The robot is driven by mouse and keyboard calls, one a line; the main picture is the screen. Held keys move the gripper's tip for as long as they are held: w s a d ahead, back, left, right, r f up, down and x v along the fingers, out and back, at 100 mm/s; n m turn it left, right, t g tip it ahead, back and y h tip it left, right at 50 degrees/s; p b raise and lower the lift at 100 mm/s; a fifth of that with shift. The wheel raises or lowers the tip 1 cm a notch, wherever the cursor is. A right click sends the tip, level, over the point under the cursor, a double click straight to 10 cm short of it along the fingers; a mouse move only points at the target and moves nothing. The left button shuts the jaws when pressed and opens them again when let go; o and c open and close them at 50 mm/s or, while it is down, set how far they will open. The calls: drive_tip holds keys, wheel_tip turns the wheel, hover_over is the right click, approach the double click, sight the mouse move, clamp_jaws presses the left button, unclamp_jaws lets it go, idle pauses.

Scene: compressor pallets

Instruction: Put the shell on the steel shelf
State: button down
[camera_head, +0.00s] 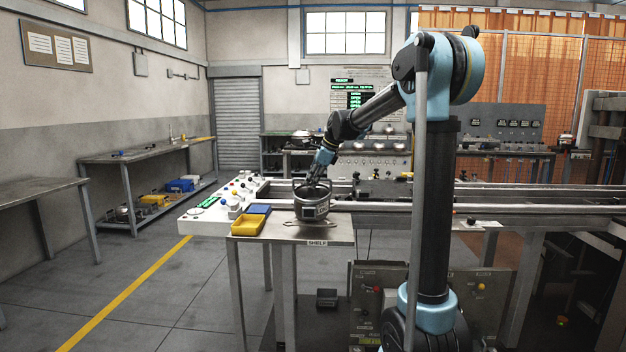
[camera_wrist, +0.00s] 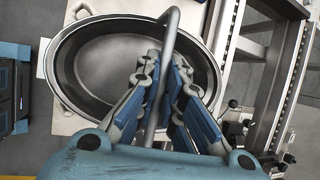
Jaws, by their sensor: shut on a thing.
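The shell is a grey, round, open-topped metal pot (camera_head: 312,209) with a hoop handle and a small dark label on its side. It is upright over the small steel shelf (camera_head: 340,239), whose front edge reads SHELF. Whether its base touches the shelf top is hard to tell. My gripper (camera_head: 316,182) comes down from above, shut on the shell's handle. In the wrist view my gripper (camera_wrist: 165,78) has its blue-padded fingers either side of the handle, and the shell's dark interior (camera_wrist: 105,62) looks empty. The pale shelf top (camera_wrist: 62,122) shows beneath the rim.
A yellow bin (camera_head: 248,225) and a blue bin (camera_head: 259,209) sit at the shelf's left end, close to the shell. A control panel (camera_head: 212,215) with coloured buttons lies behind left. Conveyor rails (camera_head: 400,207) run behind and right. Floor at left is clear.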

drive_tip(key=shift+f, duration=2.1)
drive_tip(key=c, duration=1.7)
unclamp_jaws()
drive_tip(key=shift+s, duration=0.1)
drive_tip(key=v, duration=1.2)
drive_tip(key=s+d+f+n+h, duration=0.1)
drive_tip(key=s+d+f+n, duration=0.35)
drive_tip(key=s, duration=0.55)
drive_tip(key=s+d+f+n+h, duration=0.2)
drive_tip(key=s+d+f+n, duration=0.3)
drive_tip(key=s, duration=0.6)
drive_tip(key=s+d+f+n, duration=0.2)
drive_tip(key=s+d+f, duration=0.1)
drive_tip(key=s+f, duration=0.3)
drive_tip(key=s+d+f+n+h, duration=0.1)
drive_tip(key=s+d+f+n, duration=0.2)
drive_tip(key=s+f, duration=0.3)
drive_tip(key=s+d+f+n+h, duration=0.1)
drive_tip(key=s+d+f+n, duration=0.2)
drive_tip(key=s+f, duration=0.3)
drive_tip(key=shift+s+d+f+n+g, duration=0.25)
drive_tip(key=shift+s+d+f+g, duration=0.05)
drive_tip(key=shift+s+d, duration=0.25)
